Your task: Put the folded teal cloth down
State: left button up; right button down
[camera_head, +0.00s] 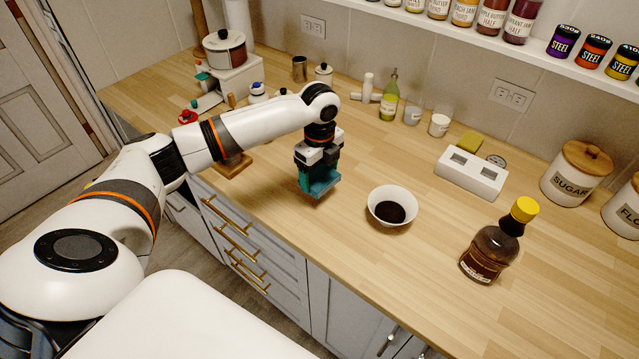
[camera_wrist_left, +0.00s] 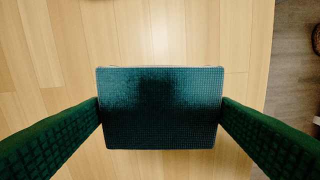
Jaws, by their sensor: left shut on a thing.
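The folded teal cloth (camera_head: 320,184) is a small flat rectangle between the fingers of my left gripper (camera_head: 319,176). In the left wrist view the cloth (camera_wrist_left: 160,107) spans the gap between both fingers, and each fingertip touches one side of it. The gripper points down over the wooden counter (camera_head: 345,160), left of a white bowl. The cloth is close to the counter surface; I cannot tell whether it touches. My right gripper is not in view.
The white bowl (camera_head: 392,206) with dark contents stands right of the gripper. A yellow-capped brown bottle (camera_head: 492,245) and a white two-slot block (camera_head: 470,172) are further right. A wooden item (camera_head: 236,165) lies partly hidden behind my arm.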

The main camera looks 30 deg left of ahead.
aim_at(319, 177)
pick_arm(q)
notch_tip(319, 177, down, 4)
jog(key=shift+f+p, duration=0.1)
jog(key=shift+p, duration=0.95)
jog(key=shift+f, duration=0.2)
jog(key=o, duration=0.8)
jog(key=shift+f, duration=0.1)
